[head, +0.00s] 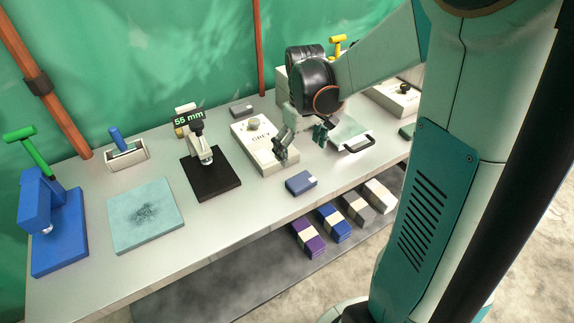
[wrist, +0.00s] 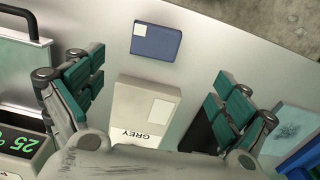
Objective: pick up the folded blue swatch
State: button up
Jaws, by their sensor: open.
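The folded blue swatch (head: 301,183) lies flat on the grey table near its front edge, with a small pale label at one end. In the wrist view, the swatch (wrist: 153,45) shows at the top centre, beyond the fingertips, with its white label at one corner. My gripper (head: 301,141) is open and empty above the table, further back than the swatch. In the wrist view, the fingers of my gripper (wrist: 158,82) are spread wide, with nothing between them touching either finger.
A pale box marked GREY (head: 254,151) stands beside my gripper. A black-based gauge (head: 211,181) and a teal pad (head: 146,216) are further left. A pale tray with a black handle (head: 348,137) is to the right. Several folded bundles (head: 335,223) lie on the lower shelf.

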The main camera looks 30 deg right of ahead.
jog(key=b, duration=0.2)
send_over(301, 180)
jog(key=f, duration=0.7)
jog(key=shift+s+a+f, duration=0.15)
jog(key=shift+a+f, duration=0.2)
jog(key=shift+d+f+b, duration=0.2)
jog(key=shift+f+b, duration=0.55)
jog(key=shift+f, duration=0.6)
jog(key=shift+d+f+b, duration=0.15)
jog(key=shift+f+b, duration=0.55)
jog(key=shift+f, duration=0.65)
jog(key=shift+r, duration=0.1)
jog(key=c, duration=1.1)
